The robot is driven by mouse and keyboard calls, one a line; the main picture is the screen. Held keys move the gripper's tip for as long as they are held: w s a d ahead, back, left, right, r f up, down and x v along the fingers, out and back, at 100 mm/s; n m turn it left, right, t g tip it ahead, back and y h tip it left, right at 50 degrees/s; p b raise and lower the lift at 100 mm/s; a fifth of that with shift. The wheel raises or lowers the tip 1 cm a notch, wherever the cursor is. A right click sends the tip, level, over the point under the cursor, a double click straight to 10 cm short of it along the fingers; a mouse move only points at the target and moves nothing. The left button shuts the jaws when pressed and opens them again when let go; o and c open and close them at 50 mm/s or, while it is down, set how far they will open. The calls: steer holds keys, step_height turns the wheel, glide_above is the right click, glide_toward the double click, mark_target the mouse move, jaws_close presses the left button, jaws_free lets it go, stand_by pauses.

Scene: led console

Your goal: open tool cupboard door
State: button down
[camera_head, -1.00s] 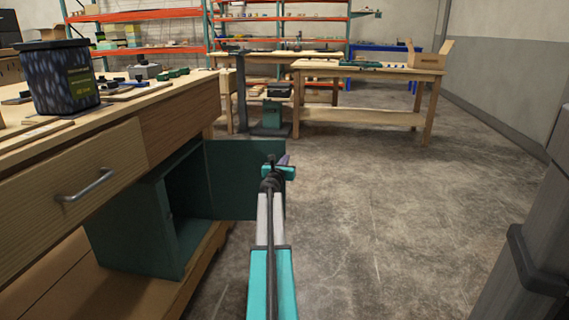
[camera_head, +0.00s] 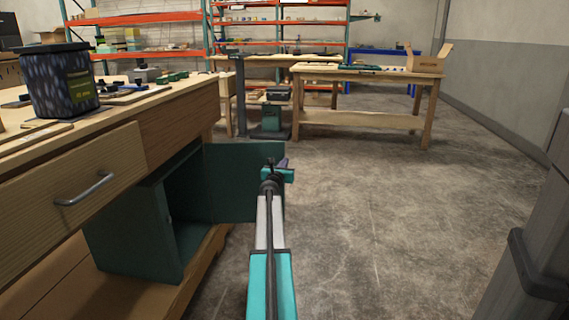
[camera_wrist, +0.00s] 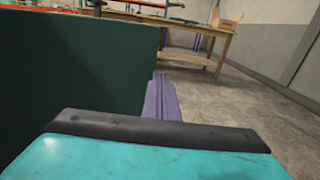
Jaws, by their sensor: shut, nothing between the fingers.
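The tool cupboard (camera_head: 130,232) is a dark green box under the wooden workbench at left in the head view. Its door (camera_head: 240,182) stands swung wide open to the right, and the dark inside shows. In the wrist view the door (camera_wrist: 70,85) fills the left side as a dark green panel. My gripper (camera_head: 284,164) is at the door's right, free edge; its purple fingers also show in the wrist view (camera_wrist: 161,98), beside that edge. The fingers are shut with nothing between them. I cannot tell whether they touch the door. The door's handle is not visible.
The workbench (camera_head: 180,118) carries a dark speckled bin (camera_head: 62,82) and has a drawer with a metal handle (camera_head: 86,190). Farther back stand wooden tables (camera_head: 365,72) and orange shelves. The concrete floor (camera_head: 390,210) to the right is clear.

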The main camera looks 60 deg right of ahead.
steer(key=s+a+p, duration=0.1)
steer(key=s+a, duration=0.5)
steer(key=a, duration=0.5)
steer(key=shift+s+a+p, duration=0.3)
steer(key=shift+p, duration=0.05)
steer(key=shift+s, duration=0.1)
stand_by(0.7)
